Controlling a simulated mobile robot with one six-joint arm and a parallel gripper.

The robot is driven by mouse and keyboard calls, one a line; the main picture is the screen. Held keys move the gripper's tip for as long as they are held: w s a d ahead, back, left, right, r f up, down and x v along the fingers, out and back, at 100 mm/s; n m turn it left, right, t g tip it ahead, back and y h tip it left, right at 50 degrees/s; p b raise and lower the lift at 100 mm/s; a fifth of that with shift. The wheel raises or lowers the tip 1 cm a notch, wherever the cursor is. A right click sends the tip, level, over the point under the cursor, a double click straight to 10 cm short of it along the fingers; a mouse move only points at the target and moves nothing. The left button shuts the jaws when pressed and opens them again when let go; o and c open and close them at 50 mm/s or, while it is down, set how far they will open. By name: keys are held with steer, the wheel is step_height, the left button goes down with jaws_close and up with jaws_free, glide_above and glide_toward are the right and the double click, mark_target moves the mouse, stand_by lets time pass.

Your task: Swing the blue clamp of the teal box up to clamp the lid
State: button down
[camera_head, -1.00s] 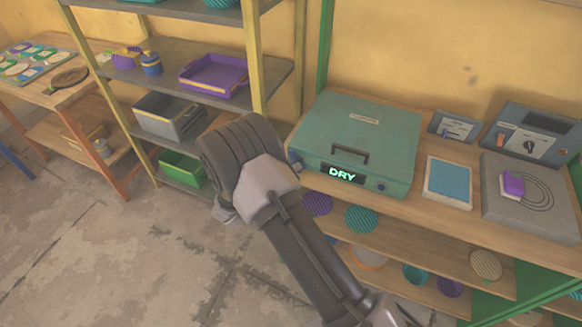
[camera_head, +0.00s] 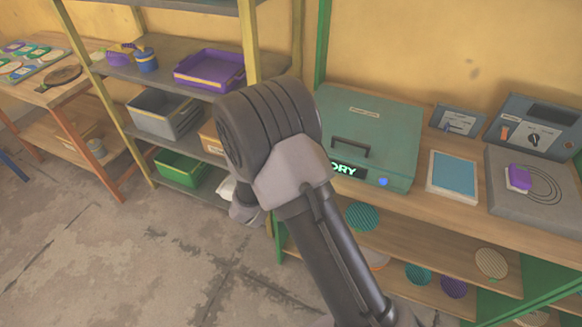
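The teal box (camera_head: 367,130) stands on the wooden bench, its lid down, with a dark handle (camera_head: 350,146) on top. Its front has a lit display reading DRY (camera_head: 348,170), partly covered by my arm, and a small round blue part (camera_head: 383,182) at the right. I cannot make out the blue clamp for certain; the box's left front corner is hidden behind my arm. My gripper is not in view; only my grey arm links show, in front of the box's left side.
Right of the box are a blue-topped pad (camera_head: 453,175), a grey plate unit (camera_head: 535,185) with a purple block (camera_head: 517,178), and control panels. A shelf rack with a purple tray (camera_head: 209,70) stands left. Round discs lie on the shelf below. The floor at left is clear.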

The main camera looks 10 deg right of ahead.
stand_by(0.6)
steer(key=c, duration=1.4)
jaws_free()
steer(key=shift+c, duration=0.2)
steer(key=p+v, duration=0.4)
steer(key=v, duration=1.3)
steer(key=shift+s+p, duration=0.25)
steer(key=shift+p, duration=0.1)
